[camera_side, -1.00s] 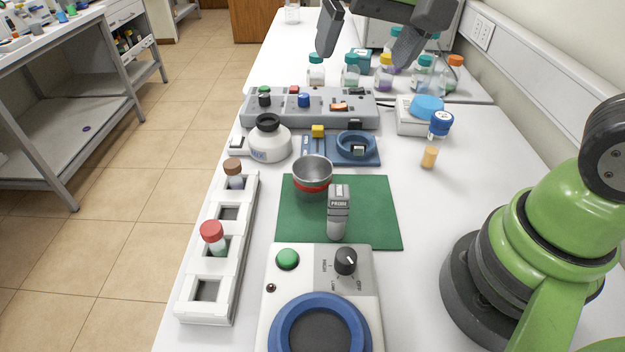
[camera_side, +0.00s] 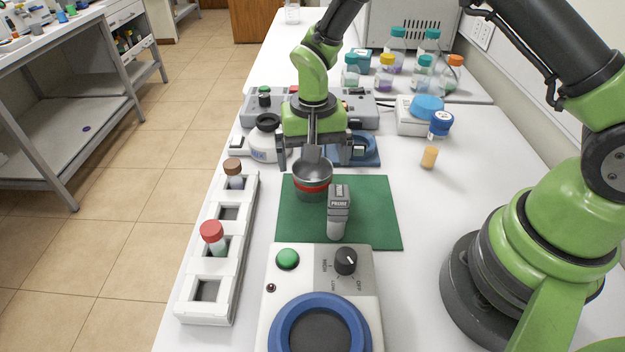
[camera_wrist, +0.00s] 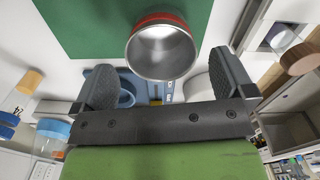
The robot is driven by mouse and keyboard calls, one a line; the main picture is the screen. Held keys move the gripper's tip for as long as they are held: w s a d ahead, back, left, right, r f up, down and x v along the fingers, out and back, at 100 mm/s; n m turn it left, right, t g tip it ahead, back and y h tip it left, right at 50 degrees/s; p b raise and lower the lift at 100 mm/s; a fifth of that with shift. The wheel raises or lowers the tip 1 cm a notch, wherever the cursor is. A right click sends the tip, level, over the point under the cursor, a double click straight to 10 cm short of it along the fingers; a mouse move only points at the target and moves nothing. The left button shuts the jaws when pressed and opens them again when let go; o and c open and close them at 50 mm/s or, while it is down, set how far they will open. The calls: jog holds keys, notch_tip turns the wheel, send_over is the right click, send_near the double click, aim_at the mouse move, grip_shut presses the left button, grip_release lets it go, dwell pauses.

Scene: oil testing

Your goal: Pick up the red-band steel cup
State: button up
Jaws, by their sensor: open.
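The red-band steel cup (camera_side: 313,174) stands upright on the green mat (camera_side: 370,215), near the mat's far edge. I cannot tell the exact height of the fingers over the cup.
A grey PRIME-labelled device (camera_side: 338,212) stands close at the cup's front right. A white rack (camera_side: 222,250) with capped vials is at left. A white bottle (camera_side: 264,145) and a blue fixture (camera_side: 368,150) sit close behind. A blue-ringed machine (camera_side: 320,262) is in front.

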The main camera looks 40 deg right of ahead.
aim_at(313, 175)
notch_tip(313, 175, down, 5)
jog(key=shift+r, duration=0.1)
jog(key=c, duration=1)
